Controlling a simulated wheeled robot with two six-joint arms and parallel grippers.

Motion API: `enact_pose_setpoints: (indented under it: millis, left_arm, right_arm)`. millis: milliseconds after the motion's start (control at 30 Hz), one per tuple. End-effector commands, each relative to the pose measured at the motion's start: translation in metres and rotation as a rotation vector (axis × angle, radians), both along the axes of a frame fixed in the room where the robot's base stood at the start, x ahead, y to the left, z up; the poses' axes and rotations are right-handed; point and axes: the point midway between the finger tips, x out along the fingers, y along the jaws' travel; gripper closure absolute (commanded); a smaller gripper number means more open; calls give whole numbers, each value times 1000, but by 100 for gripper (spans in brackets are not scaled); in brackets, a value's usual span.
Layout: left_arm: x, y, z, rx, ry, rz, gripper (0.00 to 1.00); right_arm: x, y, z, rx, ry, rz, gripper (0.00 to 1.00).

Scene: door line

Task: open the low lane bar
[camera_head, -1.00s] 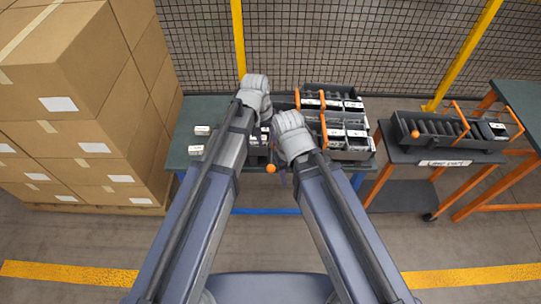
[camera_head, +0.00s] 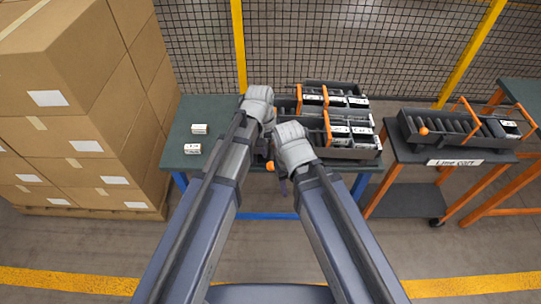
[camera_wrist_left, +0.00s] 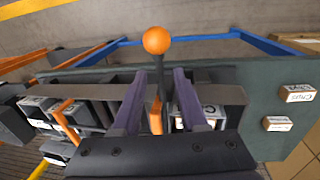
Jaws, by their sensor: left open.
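An orange ball knob (camera_head: 271,166) shows at the near edge of the dark lane rack (camera_head: 365,154), beside my wrists. In the left wrist view the knob (camera_wrist_left: 157,40) sits on a dark stem, with an orange bar (camera_wrist_left: 156,118) behind it. My left gripper (camera_wrist_left: 160,75) is open. Its two purple fingers lie on either side of the stem, apart from it, and the ball is beyond the tips. In the head view the left wrist hides most of that gripper (camera_head: 263,147). My right gripper (camera_head: 283,186) is mostly hidden under its own wrist.
Two small white boxes (camera_head: 199,129) (camera_head: 192,149) lie on the green table (camera_head: 175,157). A line cart (camera_head: 457,162) with another rack stands right. Stacked cartons (camera_head: 85,110) rise left. A mesh fence (camera_head: 350,45) closes the back.

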Motion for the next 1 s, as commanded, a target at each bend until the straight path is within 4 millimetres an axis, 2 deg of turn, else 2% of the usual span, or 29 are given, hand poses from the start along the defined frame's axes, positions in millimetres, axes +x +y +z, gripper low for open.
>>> enact_pose_setpoints:
  millis: [267,667,1000]
  left_arm:
    - [0,0,-1,0,0,0,58]
    - [0,0,-1,0,0,1,100]
    - [0,0,-1,0,0,1,100]
  right_arm:
    - [0,0,-1,0,0,0,50]
    - [0,0,-2,0,0,0,50]
    - [0,0,-2,0,0,0,50]
